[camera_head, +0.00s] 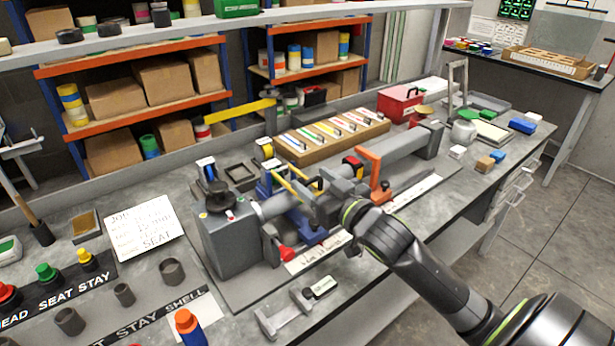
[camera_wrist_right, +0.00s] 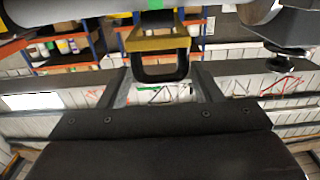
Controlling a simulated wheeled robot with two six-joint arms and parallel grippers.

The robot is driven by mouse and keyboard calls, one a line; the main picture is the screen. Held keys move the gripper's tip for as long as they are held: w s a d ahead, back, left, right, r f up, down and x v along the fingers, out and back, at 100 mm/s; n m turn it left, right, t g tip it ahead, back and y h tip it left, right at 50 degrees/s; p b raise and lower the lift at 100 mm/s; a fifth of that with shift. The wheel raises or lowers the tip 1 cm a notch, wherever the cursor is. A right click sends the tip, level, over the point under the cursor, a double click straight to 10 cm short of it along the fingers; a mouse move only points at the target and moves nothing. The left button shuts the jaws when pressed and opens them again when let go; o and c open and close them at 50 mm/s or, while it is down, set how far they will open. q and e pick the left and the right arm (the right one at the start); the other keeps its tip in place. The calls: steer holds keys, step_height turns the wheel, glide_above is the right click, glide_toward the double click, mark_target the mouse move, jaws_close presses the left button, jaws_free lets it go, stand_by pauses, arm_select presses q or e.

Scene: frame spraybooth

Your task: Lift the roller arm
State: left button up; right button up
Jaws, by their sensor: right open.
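A fixture with a long grey tube (camera_head: 400,146) stands on the bench in the head view. At its middle is a blue carriage (camera_head: 309,236) with yellow bars (camera_head: 291,187), which look to be part of the roller arm. In the right wrist view, a yellow bar with a black U-shaped handle (camera_wrist_right: 160,77) hangs below the tube, and I take this to be the roller arm. My right gripper (camera_head: 328,212) is open at the carriage. Its fingers stand on either side of the handle in the wrist view (camera_wrist_right: 160,88); contact cannot be told. My left gripper is not in view.
A grey headstock box (camera_head: 226,245) is at the fixture's left end. An orange bracket (camera_head: 371,172) rises right of the carriage. A wooden tray (camera_head: 333,137) with coloured strips lies behind the tube. A loose grey part (camera_head: 285,315) lies near the front edge.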

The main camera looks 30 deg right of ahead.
steer(key=shift+w+a, duration=0.1)
steer(key=shift+w, duration=1.3)
